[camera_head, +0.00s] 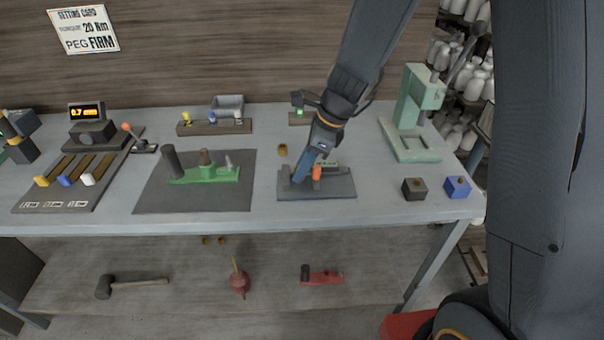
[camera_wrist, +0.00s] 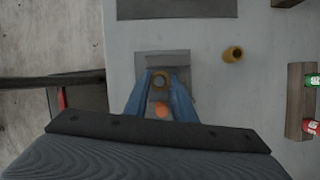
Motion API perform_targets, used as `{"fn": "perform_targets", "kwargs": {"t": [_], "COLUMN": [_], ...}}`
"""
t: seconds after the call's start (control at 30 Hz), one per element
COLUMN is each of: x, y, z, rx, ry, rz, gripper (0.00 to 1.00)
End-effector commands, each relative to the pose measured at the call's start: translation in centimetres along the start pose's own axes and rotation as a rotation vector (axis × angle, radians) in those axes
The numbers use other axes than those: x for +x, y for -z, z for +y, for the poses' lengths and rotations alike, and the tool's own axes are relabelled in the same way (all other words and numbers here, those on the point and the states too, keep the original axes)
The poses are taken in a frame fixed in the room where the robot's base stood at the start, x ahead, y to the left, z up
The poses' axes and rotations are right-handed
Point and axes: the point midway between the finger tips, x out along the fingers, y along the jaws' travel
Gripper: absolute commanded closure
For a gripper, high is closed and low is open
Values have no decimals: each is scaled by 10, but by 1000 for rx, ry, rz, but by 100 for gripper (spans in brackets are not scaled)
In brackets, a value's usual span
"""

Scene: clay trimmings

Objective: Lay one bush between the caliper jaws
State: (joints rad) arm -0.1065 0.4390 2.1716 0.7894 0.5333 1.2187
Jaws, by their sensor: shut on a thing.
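The caliper (camera_head: 335,187) is a dark grey-blue block on the bench, with an orange knob and a small display. Its grey base also shows in the wrist view (camera_wrist: 150,58). My gripper (camera_head: 298,180) reaches down over the caliper's left part.
A dark mat (camera_head: 150,197) with a green fixture (camera_head: 205,175) lies to the left. A mint-green press (camera_head: 411,120) stands right, with dark (camera_head: 414,189) and blue (camera_head: 457,187) blocks in front. Small racks line the back. Bare bench lies between caliper and mat.

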Motion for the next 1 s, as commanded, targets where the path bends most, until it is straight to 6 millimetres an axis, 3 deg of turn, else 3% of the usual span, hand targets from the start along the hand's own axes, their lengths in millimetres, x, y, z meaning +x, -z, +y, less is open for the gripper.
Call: {"fn": "perform_targets", "kwargs": {"t": [0.2, 0.57, 0.6, 0.63, 1.0], "x": [22, 25, 26, 25, 22], "y": [9, 10, 11, 10, 9], "z": [0, 0, 0, 0, 0], "rx": [0, 0, 0, 0, -1], "ry": [-1, -1, -1, -1, 0], "rz": [1, 0, 0, 0, 0], "gripper": [100, 100, 75, 70, 69]}}
